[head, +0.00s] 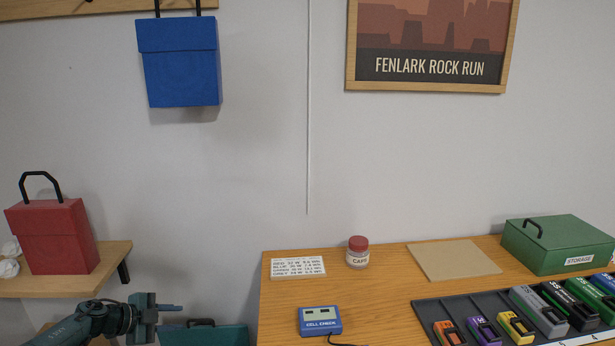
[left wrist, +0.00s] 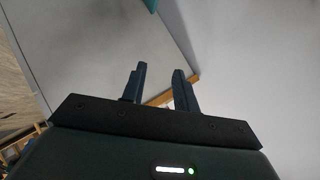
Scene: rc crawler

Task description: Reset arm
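My left gripper (head: 168,307) is at the lower left in the head view, left of the wooden table and in front of the wall. In the left wrist view its two dark fingers (left wrist: 160,88) stand apart with nothing between them. The left arm comes in from the bottom left, below the wooden shelf with the red bag. My right gripper is in neither view.
A wooden table (head: 375,290) carries a cell checker (head: 320,320), a caps jar (head: 357,252), a label card (head: 297,267), a brown mat (head: 453,260), a black tray (head: 428,312) of several batteries and a green storage box (head: 560,243). A red bag (head: 50,235) stands on a shelf (head: 115,260); a blue bag (head: 180,65) hangs above.

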